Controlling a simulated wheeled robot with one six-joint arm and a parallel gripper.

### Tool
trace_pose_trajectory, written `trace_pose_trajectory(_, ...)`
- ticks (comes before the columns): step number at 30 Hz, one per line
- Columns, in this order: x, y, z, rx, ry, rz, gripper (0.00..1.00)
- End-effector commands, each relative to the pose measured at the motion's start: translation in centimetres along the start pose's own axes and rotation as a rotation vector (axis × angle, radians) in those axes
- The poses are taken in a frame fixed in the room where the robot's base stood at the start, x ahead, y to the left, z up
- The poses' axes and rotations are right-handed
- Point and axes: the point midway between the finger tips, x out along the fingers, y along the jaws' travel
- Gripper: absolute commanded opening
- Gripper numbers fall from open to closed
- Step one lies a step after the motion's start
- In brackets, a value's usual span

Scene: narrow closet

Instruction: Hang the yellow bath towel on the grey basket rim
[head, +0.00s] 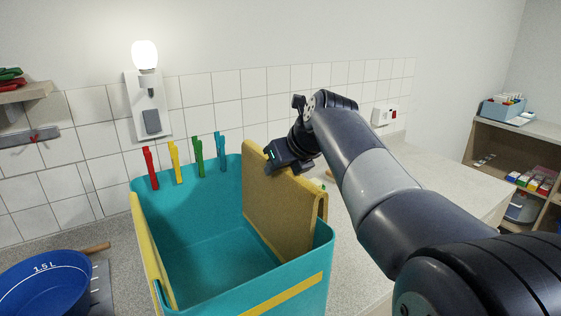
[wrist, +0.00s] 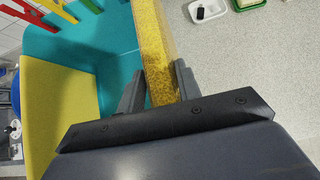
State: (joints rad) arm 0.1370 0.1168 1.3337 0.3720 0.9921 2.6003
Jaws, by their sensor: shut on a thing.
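A yellow towel (head: 280,205) hangs over the right rim of a teal basket (head: 215,240), with a broad panel inside and a narrow part showing outside. The basket looks teal, not grey. My gripper (head: 272,163) is at the top edge of this towel, toward its far end. In the wrist view my gripper (wrist: 160,85) has one finger on each side of the towel's top edge (wrist: 155,50) and is shut on it. A second yellow cloth (head: 148,245) hangs over the left rim. The outer side of the right towel is mostly hidden.
Red, yellow, green and blue clothes pegs (head: 198,155) stand on the basket's back rim. A blue bowl (head: 45,285) is at the lower left. A wall lamp (head: 145,60) is behind. Clear counter (head: 440,185) lies to the right, with small trays (wrist: 208,10) beyond the towel.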

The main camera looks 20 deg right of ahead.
Motion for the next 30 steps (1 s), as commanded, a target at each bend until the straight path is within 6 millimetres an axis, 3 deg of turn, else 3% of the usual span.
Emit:
trace_pose_trajectory(18,2.5,0.0,-2.4,0.001,-0.003,0.0,0.0)
trace_pose_trajectory(30,2.8,0.0,-2.8,0.0,-0.004,-0.001,0.0)
